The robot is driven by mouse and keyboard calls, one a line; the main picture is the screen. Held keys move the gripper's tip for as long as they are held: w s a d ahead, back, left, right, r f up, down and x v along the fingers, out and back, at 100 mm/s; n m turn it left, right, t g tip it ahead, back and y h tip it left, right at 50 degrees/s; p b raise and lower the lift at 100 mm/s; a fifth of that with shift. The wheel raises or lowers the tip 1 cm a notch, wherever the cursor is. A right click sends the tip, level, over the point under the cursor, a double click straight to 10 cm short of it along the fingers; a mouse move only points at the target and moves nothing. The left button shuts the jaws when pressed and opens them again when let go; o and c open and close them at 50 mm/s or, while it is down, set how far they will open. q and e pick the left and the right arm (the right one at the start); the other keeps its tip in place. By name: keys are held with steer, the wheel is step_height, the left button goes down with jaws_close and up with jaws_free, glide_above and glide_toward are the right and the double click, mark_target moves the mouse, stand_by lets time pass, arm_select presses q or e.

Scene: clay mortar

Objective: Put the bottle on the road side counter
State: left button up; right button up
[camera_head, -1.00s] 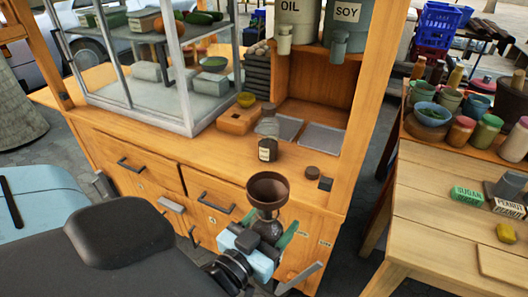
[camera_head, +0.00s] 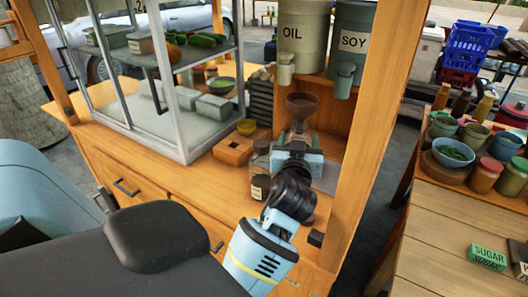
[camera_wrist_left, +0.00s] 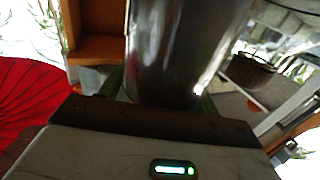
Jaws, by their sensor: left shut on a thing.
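The bottle is over the back of the wooden counter (camera_head: 202,192), in front of the cubby below the oil and soy containers. I cannot tell whether its base touches the counter. My right gripper is out of view.
A small labelled jar (camera_head: 260,187) stands just left of my wrist. A glass case (camera_head: 185,95) is left, a wooden post (camera_head: 365,130) right.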

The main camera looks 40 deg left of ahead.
arm_select(q)
step_height(320, 180, down, 4)
steer(key=shift+f+b, duration=0.1)
steer(key=shift+b, duration=0.25)
steer(key=shift+f, duration=0.6)
step_height(320, 180, down, 4)
steer(key=shift+r+b, duration=0.1)
steer(key=shift+b, duration=0.35)
steer(key=shift+f, duration=0.25)
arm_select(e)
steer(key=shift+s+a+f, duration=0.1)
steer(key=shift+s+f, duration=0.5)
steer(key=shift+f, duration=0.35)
